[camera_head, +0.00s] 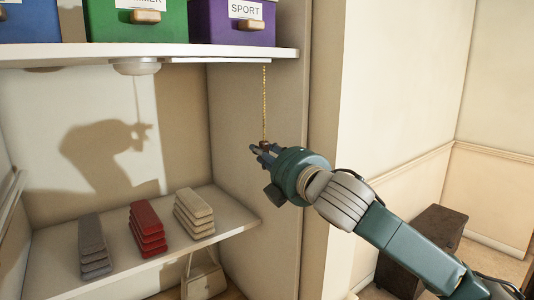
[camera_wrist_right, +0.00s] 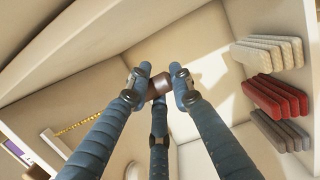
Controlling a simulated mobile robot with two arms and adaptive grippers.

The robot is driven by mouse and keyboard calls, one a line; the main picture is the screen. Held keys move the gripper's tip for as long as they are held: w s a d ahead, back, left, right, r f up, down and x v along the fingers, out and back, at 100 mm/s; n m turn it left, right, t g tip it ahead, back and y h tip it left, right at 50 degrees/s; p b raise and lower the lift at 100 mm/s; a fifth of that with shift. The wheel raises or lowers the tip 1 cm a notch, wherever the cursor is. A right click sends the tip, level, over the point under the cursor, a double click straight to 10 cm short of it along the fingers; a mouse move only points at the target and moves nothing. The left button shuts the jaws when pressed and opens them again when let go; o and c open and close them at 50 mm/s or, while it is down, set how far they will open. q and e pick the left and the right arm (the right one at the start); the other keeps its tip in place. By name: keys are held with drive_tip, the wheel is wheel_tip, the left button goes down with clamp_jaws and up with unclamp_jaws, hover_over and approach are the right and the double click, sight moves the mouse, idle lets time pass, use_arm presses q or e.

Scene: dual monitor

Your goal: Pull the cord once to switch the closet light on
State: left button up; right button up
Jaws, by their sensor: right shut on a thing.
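The pull cord, a thin gold chain (camera_head: 264,100), hangs straight down from the upper shelf near the closet's right side. It also shows in the right wrist view (camera_wrist_right: 75,127), running behind a finger. A small brown knob (camera_wrist_right: 158,86) is at its lower end. My right gripper (camera_head: 261,149) is shut on the knob, with its fingertips around it in the right wrist view. The closet light, a round pale dome (camera_head: 137,68), is under the upper shelf and looks unlit. My left gripper is out of view.
The upper shelf (camera_head: 150,53) carries blue, green and purple boxes (camera_head: 232,22). The lower shelf (camera_head: 125,254) holds grey, red and beige folded stacks. A pale bag (camera_head: 203,279) hangs below it. A dark cabinet (camera_head: 421,250) stands right. The space around my right gripper is clear.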

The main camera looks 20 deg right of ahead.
drive_tip(key=shift+r, duration=0.3)
drive_tip(key=shift+f+b, duration=0.7)
drive_tip(key=shift+f, duration=0.6)
drive_tip(key=shift+r+p, duration=0.8)
drive_tip(key=shift+r, duration=0.05)
drive_tip(key=o, duration=1)
drive_tip(key=s, duration=0.2)
drive_tip(key=s+d, duration=0.1)
drive_tip(key=s, duration=0.5)
drive_tip(key=shift+d, duration=0.2)
